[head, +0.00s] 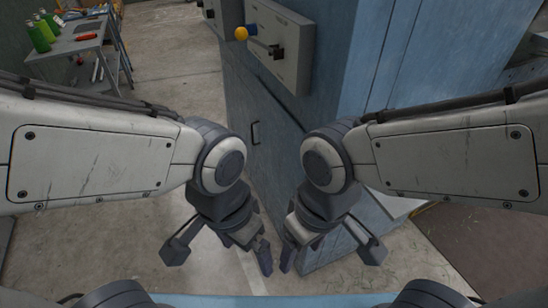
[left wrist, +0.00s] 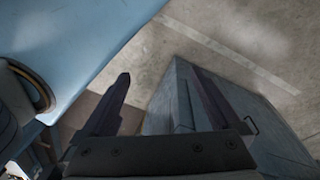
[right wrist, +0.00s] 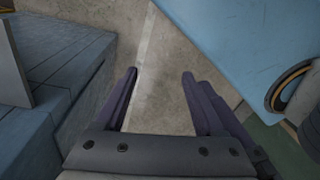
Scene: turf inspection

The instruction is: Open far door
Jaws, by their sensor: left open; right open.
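A blue-grey cabinet (head: 262,165) stands ahead of me in the head view, with a flat door face and a small dark handle (head: 256,133) on its left side. The door looks shut. In the left wrist view the cabinet (left wrist: 215,95) shows beyond the fingers, with a thin handle (left wrist: 250,125) on one face. My left gripper (head: 220,257) is open and empty, in front of the cabinet and apart from the handle. My right gripper (head: 328,257) is open and empty, close to the cabinet's front side in the picture; whether it touches cannot be told.
A control panel (head: 280,45) with a yellow knob (head: 241,33) and a dark switch sits on the cabinet. A grey workbench (head: 75,45) with green bottles (head: 38,36) stands at the far left. Bare concrete floor (head: 165,70) lies left of the cabinet.

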